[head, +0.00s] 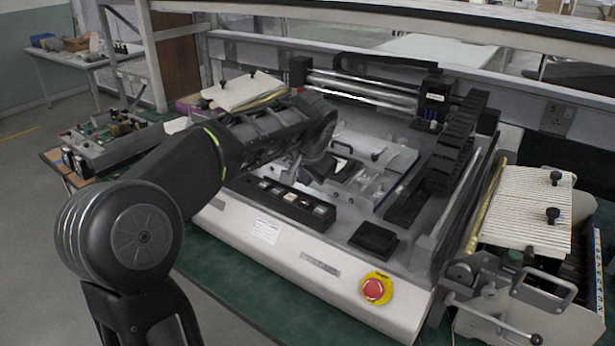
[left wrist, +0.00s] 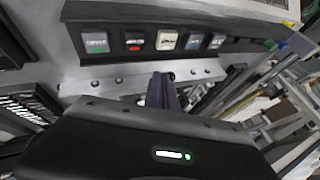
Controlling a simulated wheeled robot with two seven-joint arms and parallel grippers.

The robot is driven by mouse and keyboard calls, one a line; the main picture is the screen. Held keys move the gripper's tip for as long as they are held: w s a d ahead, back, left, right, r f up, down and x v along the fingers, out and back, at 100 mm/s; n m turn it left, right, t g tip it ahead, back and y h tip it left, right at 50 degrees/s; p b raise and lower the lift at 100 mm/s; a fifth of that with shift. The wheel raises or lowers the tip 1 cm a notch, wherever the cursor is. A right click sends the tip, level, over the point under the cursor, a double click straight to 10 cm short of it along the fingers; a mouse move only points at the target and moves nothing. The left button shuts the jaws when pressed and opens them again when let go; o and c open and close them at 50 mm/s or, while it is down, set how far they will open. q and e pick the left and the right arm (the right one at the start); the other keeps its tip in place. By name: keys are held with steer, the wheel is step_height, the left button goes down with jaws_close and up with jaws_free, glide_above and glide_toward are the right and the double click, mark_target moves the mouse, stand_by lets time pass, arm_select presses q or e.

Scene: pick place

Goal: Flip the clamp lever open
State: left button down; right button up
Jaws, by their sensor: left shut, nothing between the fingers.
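My left arm reaches from the left over the machine in the head view. Its gripper is mostly hidden there behind my own wrist. In the left wrist view the left gripper's fingers (left wrist: 162,92) are together and empty, below a row of push buttons. Inside the machine, a small lever with a black knob (head: 378,155) stands on a pale plate (head: 398,158), just right of my wrist. I cannot tell for certain that this is the clamp lever. Another lever with a black knob (head: 536,338) sticks out at the lower right. My right gripper is not in view.
The machine has a button panel (head: 290,200), a red emergency stop (head: 374,289) and a black cable chain (head: 455,150). A ribbed white plate (head: 525,210) with black knobs stands at the right. A grey device (head: 110,140) lies at the left.

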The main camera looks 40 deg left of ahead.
arm_select(q)
steer(key=shift+s+a+m+h+p, duration=0.2)
steer(key=shift+a+m+h+p, duration=0.15)
steer(key=shift+m+p, duration=0.25)
steer(key=shift+s+a+r+m+t+h+p, duration=0.2)
steer(key=shift+a+m+t+h+p, duration=0.25)
steer(key=shift+m+p, duration=0.2)
steer(key=shift+a+m+h+p, duration=0.3)
steer(key=shift+a+m+p, duration=0.3)
steer(key=shift+m, duration=0.35)
steer(key=shift+a+t, duration=0.2)
steer(key=shift+t, duration=0.05)
steer(key=shift+w+a+f+p, duration=0.1)
steer(key=shift+a+p, duration=0.55)
steer(key=shift+a, duration=0.2)
steer(key=a+m+h, duration=0.1)
steer(key=m+h, duration=0.1)
steer(key=m, duration=0.1)
steer(key=shift+w+a+f, duration=0.1)
steer(key=shift+w+a, duration=0.2)
steer(key=shift+a, duration=0.05)
steer(key=m+h, duration=0.1)
steer(key=w+a+m, duration=0.1)
steer(key=m, duration=0.1)
steer(key=w+a+m+h+p, duration=0.1)
steer(key=shift+m+h, duration=0.3)
steer(key=shift+m, duration=0.1)
steer(key=shift+w+a+p, duration=0.35)
steer(key=shift+w+a, duration=0.15)
steer(key=shift+w, duration=0.2)
